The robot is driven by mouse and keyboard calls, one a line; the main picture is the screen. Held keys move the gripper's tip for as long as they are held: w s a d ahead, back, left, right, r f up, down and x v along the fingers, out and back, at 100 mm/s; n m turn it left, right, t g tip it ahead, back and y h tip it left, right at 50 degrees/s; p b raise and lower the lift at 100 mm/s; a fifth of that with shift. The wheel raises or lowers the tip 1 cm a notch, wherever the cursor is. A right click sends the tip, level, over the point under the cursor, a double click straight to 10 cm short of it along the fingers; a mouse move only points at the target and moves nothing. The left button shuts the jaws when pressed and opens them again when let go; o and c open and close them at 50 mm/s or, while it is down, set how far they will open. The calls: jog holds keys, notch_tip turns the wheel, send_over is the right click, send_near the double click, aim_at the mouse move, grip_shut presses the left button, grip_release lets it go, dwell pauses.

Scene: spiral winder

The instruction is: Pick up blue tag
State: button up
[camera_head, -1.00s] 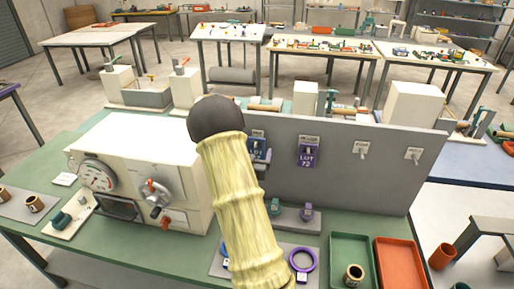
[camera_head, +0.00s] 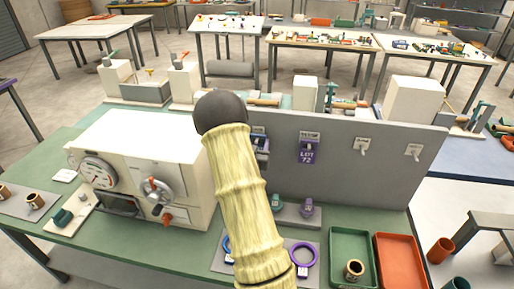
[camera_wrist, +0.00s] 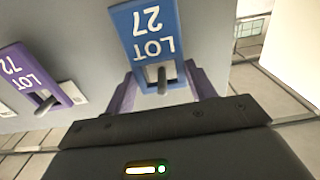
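The blue tag (camera_wrist: 148,32), marked LOT 27, hangs on a peg of the grey panel and appears upside down in the wrist view. In the head view only a sliver of the blue tag (camera_head: 262,146) shows beside my arm. My gripper (camera_wrist: 163,86) is open, with its purple fingers on either side of the tag's peg end. I cannot tell whether they touch the tag. In the head view my gripper is hidden behind my arm.
A purple tag (camera_head: 308,151), marked LOT 72, hangs to the right of the blue one. Two white pegs (camera_head: 362,145) farther right are bare. A white machine (camera_head: 140,155) stands left of the panel. Green (camera_head: 337,283) and orange (camera_head: 398,240) trays lie in front.

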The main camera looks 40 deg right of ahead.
jog(key=shift+r, duration=0.15)
jog(key=shift+c, duration=0.2)
jog(key=shift+r+b, duration=0.6)
jog(key=shift+b, duration=0.05)
jog(key=b+v, duration=1.8)
jog(key=b, duration=0.2)
